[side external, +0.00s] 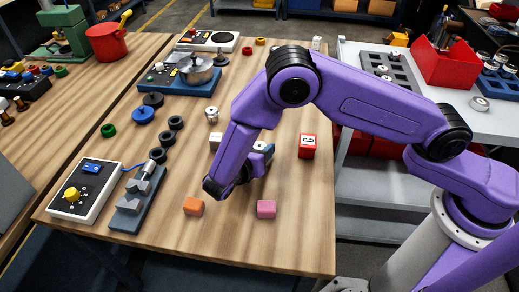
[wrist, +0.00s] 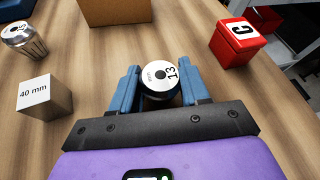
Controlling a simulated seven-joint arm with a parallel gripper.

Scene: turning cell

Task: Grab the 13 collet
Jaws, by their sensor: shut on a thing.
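The 13 collet (wrist: 161,76) is a round metal piece with a white top marked 13 and a dark centre hole. In the wrist view it sits between the two blue fingers of my gripper (wrist: 160,85), which are shut on it. In the side view my gripper (side external: 262,149) is low over the wooden table, and the collet is mostly hidden there. I cannot tell whether the collet touches the table. Another collet (wrist: 24,38) stands at the upper left of the wrist view; its marking is not readable.
A grey 40 mm block (wrist: 45,97) is left of my gripper, and a red C block (wrist: 235,42) is right. A tan block (wrist: 115,12) lies ahead.

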